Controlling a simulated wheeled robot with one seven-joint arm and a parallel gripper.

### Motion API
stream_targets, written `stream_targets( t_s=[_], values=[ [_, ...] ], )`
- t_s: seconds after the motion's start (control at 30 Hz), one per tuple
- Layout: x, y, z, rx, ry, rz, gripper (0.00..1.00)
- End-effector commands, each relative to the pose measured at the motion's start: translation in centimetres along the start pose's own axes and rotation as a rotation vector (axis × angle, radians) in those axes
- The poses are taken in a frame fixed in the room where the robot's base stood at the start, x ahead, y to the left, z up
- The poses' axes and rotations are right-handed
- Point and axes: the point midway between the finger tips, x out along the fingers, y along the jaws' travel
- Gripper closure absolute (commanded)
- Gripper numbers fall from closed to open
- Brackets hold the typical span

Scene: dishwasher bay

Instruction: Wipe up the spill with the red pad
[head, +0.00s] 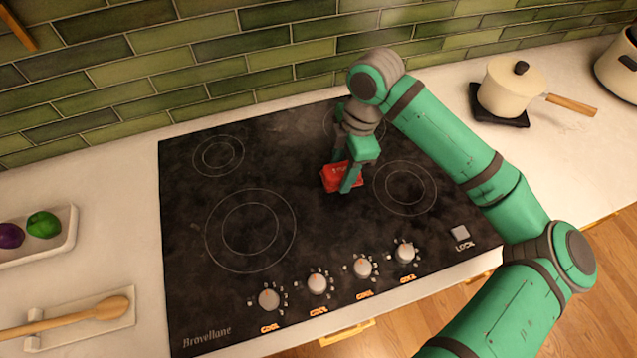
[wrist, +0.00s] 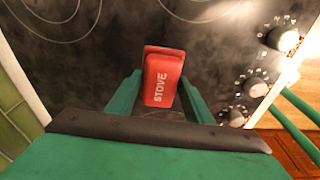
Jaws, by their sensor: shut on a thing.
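The red pad (head: 336,178) is over the middle of the black cooktop (head: 300,215), just left of the right front burner ring. My gripper (head: 346,176) is shut on it from above. No distinct puddle shows. The glass has a cloudy, smudgy grey film over much of it, and I cannot tell whether this is the spill. My arm hides part of the back right of the cooktop.
Several knobs (head: 317,283) and a LOCK button (head: 461,233) line the front edge. A cream pot (head: 511,88) stands at the back right. A tray with vegetables (head: 62,240) and a wooden spoon (head: 90,312) on its rest lie left. A green tiled wall (head: 230,55) bounds the back.

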Motion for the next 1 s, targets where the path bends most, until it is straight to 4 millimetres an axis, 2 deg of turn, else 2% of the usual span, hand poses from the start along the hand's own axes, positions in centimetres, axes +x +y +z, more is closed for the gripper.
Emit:
stream_targets(
  t_s=[0.4,1.0],
  values=[
    [-3.3,0.2,-1.0,-0.010,0.001,-0.001,0.75],
    [-3.7,0.2,-1.1,-0.010,0.000,-0.002,0.75]
  ],
)
